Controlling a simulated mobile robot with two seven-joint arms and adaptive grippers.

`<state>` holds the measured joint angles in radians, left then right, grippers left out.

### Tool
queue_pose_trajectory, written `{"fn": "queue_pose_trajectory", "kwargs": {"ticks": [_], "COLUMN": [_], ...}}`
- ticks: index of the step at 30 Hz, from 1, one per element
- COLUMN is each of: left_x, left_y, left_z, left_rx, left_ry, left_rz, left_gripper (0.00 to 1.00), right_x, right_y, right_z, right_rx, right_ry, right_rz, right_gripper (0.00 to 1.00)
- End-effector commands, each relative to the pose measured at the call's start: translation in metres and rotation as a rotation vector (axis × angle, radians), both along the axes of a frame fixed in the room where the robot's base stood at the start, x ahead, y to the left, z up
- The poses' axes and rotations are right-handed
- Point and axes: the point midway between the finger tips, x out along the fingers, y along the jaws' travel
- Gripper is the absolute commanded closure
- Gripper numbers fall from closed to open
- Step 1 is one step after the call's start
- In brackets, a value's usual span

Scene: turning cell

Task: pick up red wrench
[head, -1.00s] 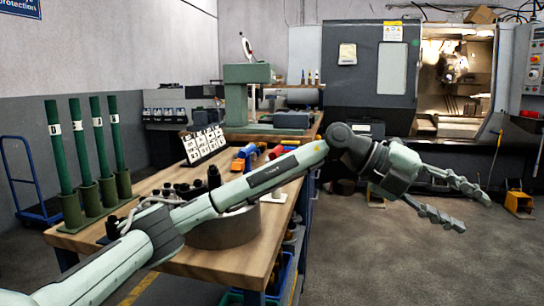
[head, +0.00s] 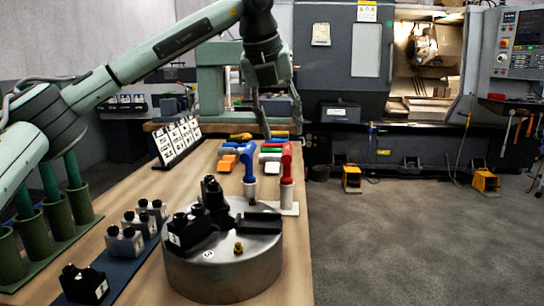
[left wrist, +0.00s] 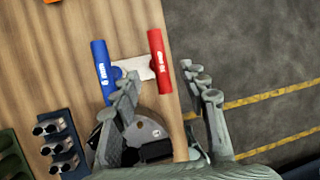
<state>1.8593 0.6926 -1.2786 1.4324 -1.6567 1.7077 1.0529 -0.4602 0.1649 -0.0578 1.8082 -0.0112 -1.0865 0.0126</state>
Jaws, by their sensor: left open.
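The red wrench (head: 287,163) stands upright beside a blue wrench (head: 249,163) on a small white stand (head: 290,208) on the wooden bench. The left wrist view, from above, shows the red wrench (left wrist: 160,62) marked with white lettering. My left gripper (head: 282,118) is open and empty, fingers down, above and behind the wrenches in the head view. In the left wrist view its fingers (left wrist: 163,82) are spread, with the red wrench between them in the picture and apart from both. My right gripper is not in view.
A round grey chuck (head: 225,270) with black jaws sits on the bench in front of the wrenches. A blue jaw tray (head: 120,262) and green tube holders (head: 60,225) are to the left.

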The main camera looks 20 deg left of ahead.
Motion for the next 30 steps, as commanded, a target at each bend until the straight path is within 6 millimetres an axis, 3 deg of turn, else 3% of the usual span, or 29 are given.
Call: {"fn": "queue_pose_trajectory", "kwargs": {"ticks": [5, 12, 16, 21, 30], "left_x": [0.003, 0.014, 0.022, 0.03, 0.032], "left_y": [0.001, -0.002, -0.005, -0.007, -0.007], "left_z": [-0.006, -0.031, -0.048, -0.066, -0.07], "left_rx": [0.003, 0.003, 0.003, 0.0, -0.001], "left_ry": [0.001, 0.002, 0.002, 0.0, -0.001], "left_rz": [0.004, 0.002, 0.002, 0.001, 0.001], "left_gripper": [0.56, 0.56, 0.56, 0.56, 0.59], "right_x": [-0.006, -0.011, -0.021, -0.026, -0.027], "right_y": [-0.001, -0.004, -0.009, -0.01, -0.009], "right_z": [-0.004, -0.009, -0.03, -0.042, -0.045], "right_rx": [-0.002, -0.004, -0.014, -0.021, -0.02], "right_ry": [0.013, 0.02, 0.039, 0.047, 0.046], "right_rz": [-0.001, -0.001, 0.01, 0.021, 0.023], "right_gripper": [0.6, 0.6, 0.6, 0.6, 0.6]}}
